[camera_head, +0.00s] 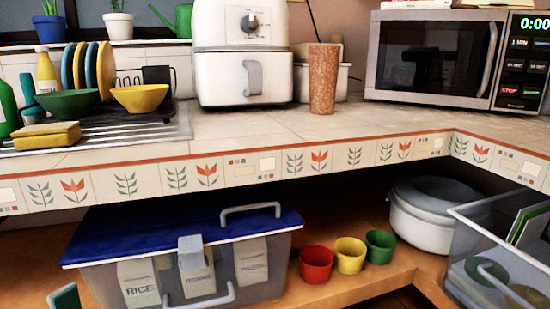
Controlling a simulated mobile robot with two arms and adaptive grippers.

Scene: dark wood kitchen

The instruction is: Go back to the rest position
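Neither of my grippers shows in the head view. No part of my arms can be made out with certainty. The view takes in a tiled counter (400,128) and a wooden shelf (340,290) below it.
A white air fryer (215,75), a speckled brown cup (323,85) and a microwave (425,60) stand on the counter. A blue-lidded bin (110,235), red (316,266), yellow (350,257) and green (380,248) cups, and a white pot (430,225) sit below.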

